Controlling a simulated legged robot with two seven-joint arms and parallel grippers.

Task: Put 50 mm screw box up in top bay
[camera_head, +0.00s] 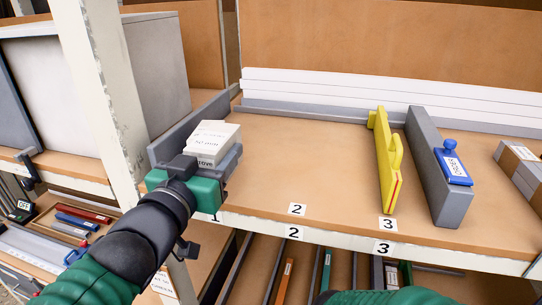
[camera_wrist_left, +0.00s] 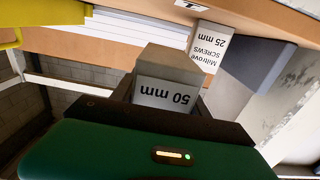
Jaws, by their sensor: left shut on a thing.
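My left gripper (camera_head: 211,166) is in front of bay 1 at the left end of the upper shelf. It is shut on the white 50 mm screw box (camera_wrist_left: 167,94), whose "50 mm" label faces the wrist camera upside down. In the head view the held box (camera_head: 206,148) shows its pale top above the jaws. A white box labelled Miltrove screws 25 mm (camera_wrist_left: 208,45) stands just beyond it in the wrist view. I cannot tell whether the held box touches the shelf or the other box. My right gripper is out of the picture.
The upper shelf (camera_head: 300,150) is bare at bay 2. A white post (camera_head: 105,90) rises left of my gripper, and a grey divider (camera_head: 195,125) bounds bay 1.

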